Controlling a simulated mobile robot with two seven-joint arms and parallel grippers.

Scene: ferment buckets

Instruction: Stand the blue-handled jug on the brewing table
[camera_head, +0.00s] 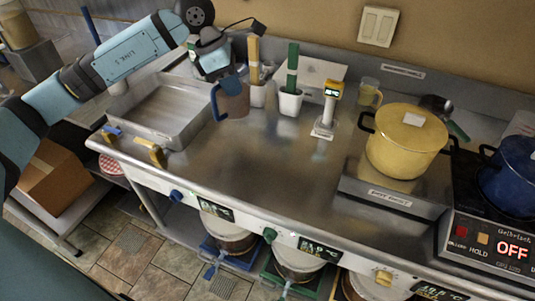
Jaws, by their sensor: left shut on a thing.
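The blue-handled jug (236,106) is brownish with a blue handle on its left side. My left gripper (226,78) comes down from the upper left and is shut on the jug near its top. The jug looks roughly upright over the back left part of the steel brewing table (255,157), right of the sunken tray. I cannot tell whether its base touches the table top. My right gripper is not in view.
White holders with yellow (254,58) and green (292,66) handled tools stand just behind the jug. A small yellow-topped meter (327,108), a clear jug (368,94) and a yellow pot (406,146) stand further right. The table's middle front is clear.

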